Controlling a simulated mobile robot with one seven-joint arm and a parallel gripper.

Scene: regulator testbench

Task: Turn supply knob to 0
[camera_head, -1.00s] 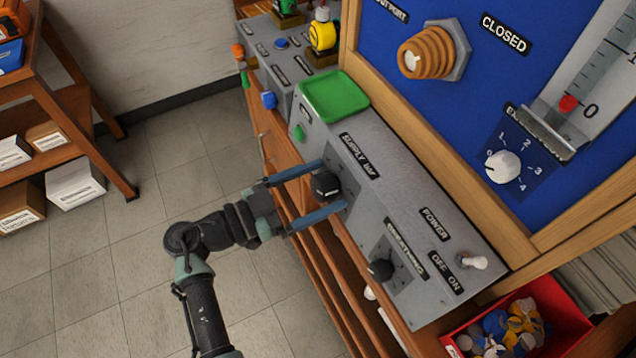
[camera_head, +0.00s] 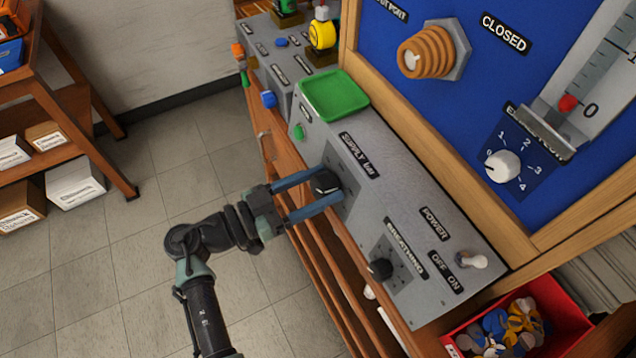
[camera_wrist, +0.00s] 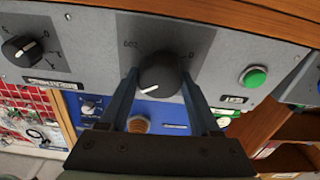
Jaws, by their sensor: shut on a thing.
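The supply knob (camera_head: 326,183) is black with a white pointer mark and sits on the grey sloped panel (camera_head: 405,215) below the "SUPPLY bar" label (camera_head: 359,155). My gripper (camera_head: 315,193) reaches it from the left, with its two blue fingers on either side of the knob and shut on it. In the wrist view the knob (camera_wrist: 164,74) sits between the fingertips, and its white mark points to the lower left. The scale numbers beside it are partly readable; the exact setting cannot be told.
A second black knob (camera_head: 380,268) is labelled "BREATHING". A power toggle switch (camera_head: 472,260) is at the panel's right end. A green tray (camera_head: 334,94) lies at its upper end. A red bin (camera_head: 560,325) with discs stands at the lower right. Open floor lies to the left.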

